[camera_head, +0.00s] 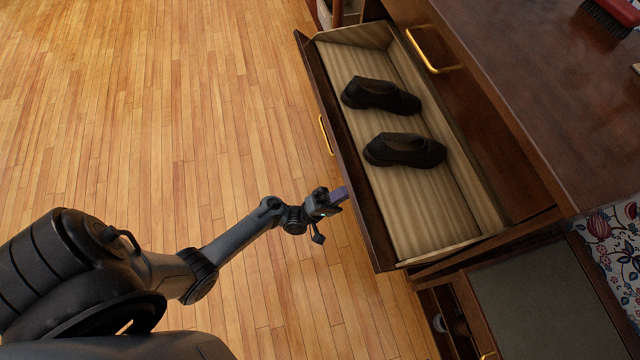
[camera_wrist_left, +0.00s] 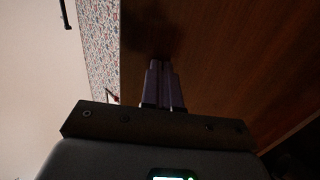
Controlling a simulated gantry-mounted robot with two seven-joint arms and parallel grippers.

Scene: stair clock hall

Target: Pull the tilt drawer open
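The tilt drawer (camera_head: 345,150) stands tipped out from the dark wooden cabinet, its pale striped inside open to view. Two dark shoes lie in it, an upper one (camera_head: 380,96) and a lower one (camera_head: 404,150). Its brass handle (camera_head: 326,135) is on the outer front face. My left gripper (camera_head: 340,195) is beside the lower part of that front, below the handle in the picture and apart from it. In the left wrist view its purple fingers (camera_wrist_left: 162,85) lie together with nothing visible between them, facing dark wood. My right gripper is not in view.
Another brass handle (camera_head: 432,52) is on the cabinet face behind the drawer. The cabinet top (camera_head: 540,70) carries a red brush (camera_head: 610,16). A floral cushion (camera_head: 615,245) and a grey-green panel (camera_head: 545,300) are at lower right. The wooden floor (camera_head: 150,120) at left is clear.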

